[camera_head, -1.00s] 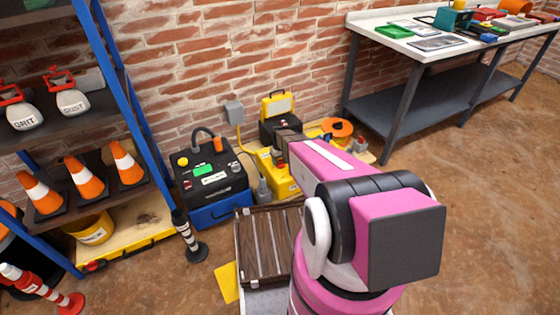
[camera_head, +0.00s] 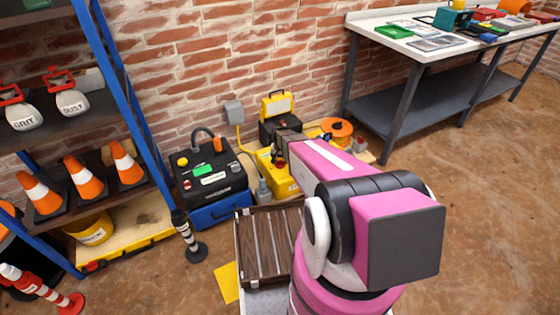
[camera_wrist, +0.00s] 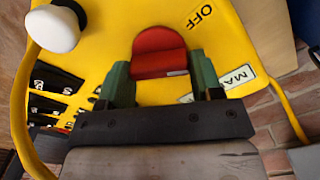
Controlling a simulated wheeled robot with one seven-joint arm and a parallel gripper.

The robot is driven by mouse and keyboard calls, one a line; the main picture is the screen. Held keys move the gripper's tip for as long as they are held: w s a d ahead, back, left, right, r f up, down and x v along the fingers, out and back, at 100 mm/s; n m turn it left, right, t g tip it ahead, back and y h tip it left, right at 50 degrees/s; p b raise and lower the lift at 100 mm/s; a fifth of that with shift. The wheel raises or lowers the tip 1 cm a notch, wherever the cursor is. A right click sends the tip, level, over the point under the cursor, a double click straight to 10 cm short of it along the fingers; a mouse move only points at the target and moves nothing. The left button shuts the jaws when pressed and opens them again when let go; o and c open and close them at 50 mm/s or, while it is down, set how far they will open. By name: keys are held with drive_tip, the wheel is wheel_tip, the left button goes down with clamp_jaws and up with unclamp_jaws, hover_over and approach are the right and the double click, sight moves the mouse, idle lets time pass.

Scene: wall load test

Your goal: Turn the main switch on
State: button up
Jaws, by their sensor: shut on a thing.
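The main switch shows in the wrist view as a red rounded handle (camera_wrist: 160,50) on a yellow panel (camera_wrist: 110,60). My gripper (camera_wrist: 163,78) has its two green fingers on either side of the handle and is shut on it. The word OFF (camera_wrist: 200,16) is printed to the upper right of the handle. A partly cut-off label starting "MA" (camera_wrist: 238,77) is to the right. In the head view, the yellow switch box (camera_head: 283,184) stands near the brick wall, partly hidden by my arm.
A white round knob (camera_wrist: 53,29) and black labelled parts (camera_wrist: 55,80) are on the panel's left. A black and blue battery unit (camera_head: 210,185) stands left of the box. A workbench (camera_head: 435,50) is at right.

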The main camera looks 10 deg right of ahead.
drive_tip(key=m, duration=0.5)
drive_tip(key=shift+s+d+m, duration=0.1)
drive_tip(key=shift+m, duration=0.2)
drive_tip(key=m, duration=0.4)
drive_tip(key=shift+m, duration=0.4)
drive_tip(key=shift+s+m, duration=0.1)
drive_tip(key=shift+m, duration=0.2)
drive_tip(key=o, duration=0.9)
wheel_tip(320, 180, up, 11)
drive_tip(key=shift+f, duration=0.1)
